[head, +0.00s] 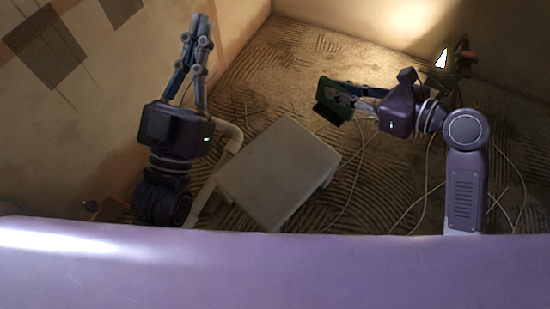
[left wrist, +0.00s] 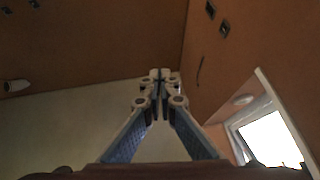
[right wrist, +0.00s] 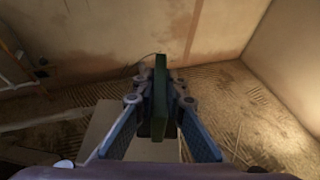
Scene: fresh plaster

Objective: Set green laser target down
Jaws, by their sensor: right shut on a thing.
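The green laser target (head: 333,101) is a flat, dark green plate in my right gripper (head: 352,97). My right gripper is shut on it and holds it above the floor, just beyond the far right corner of the pale stool (head: 278,172). In the right wrist view the target (right wrist: 160,100) shows edge-on between the fingers, with the pale stool top (right wrist: 105,130) below. My left gripper (head: 203,22) is raised at the left by the wall and points up. In the left wrist view its fingertips (left wrist: 160,76) are together with nothing between them.
A lit work lamp (head: 442,59) stands at the back right near the wall. Cables (head: 356,176) lie across the ridged floor. A pale pipe (head: 228,150) runs left of the stool. The stool top is bare.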

